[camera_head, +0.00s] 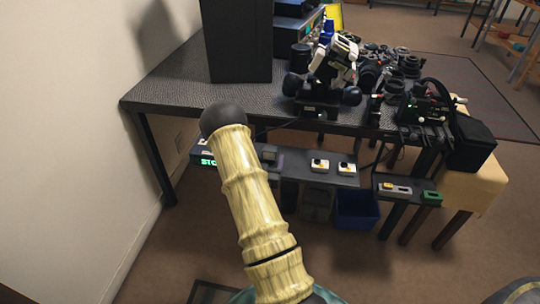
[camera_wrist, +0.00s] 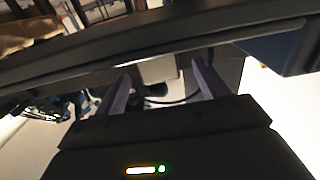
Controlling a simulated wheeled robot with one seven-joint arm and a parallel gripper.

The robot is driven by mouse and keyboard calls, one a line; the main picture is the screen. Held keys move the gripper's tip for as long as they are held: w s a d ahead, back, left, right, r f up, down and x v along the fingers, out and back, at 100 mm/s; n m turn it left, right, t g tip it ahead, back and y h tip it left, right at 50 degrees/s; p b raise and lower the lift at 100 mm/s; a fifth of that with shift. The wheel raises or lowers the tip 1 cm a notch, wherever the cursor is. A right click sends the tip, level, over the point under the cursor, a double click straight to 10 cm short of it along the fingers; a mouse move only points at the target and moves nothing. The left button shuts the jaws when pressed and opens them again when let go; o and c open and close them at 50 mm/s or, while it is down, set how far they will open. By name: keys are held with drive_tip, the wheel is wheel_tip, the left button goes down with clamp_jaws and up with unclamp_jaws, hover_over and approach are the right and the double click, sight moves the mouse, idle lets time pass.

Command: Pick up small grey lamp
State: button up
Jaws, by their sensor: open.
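I cannot single out the small grey lamp for certain in either view. In the wrist view, my gripper (camera_wrist: 163,84) shows two purple-grey fingers set well apart, with nothing clasped between them. A pale grey block (camera_wrist: 158,69) shows beyond the fingertips, with a dark rounded thing (camera_wrist: 155,90) just below it; I cannot tell what either is. A white and black jointed device (camera_head: 335,62) stands on the dark table (camera_head: 185,82).
A tall black box (camera_head: 238,40) stands at the table's back left. Dark round parts (camera_head: 395,62) crowd its right side. Low shelves with small white devices (camera_head: 320,165) hang at the front edge, above a blue bin (camera_head: 357,208). A dark edge (camera_wrist: 150,45) crosses the wrist view.

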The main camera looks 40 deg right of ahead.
sight(269, 155)
drive_tip(key=x, duration=0.4)
drive_tip(key=shift+d, duration=0.1)
idle(0.3)
drive_tip(key=c, duration=1.2)
wheel_tip(269, 155, up, 10)
drive_tip(key=shift+r+p, duration=0.1)
drive_tip(key=shift+p, duration=0.8)
drive_tip(key=shift+w, duration=0.1)
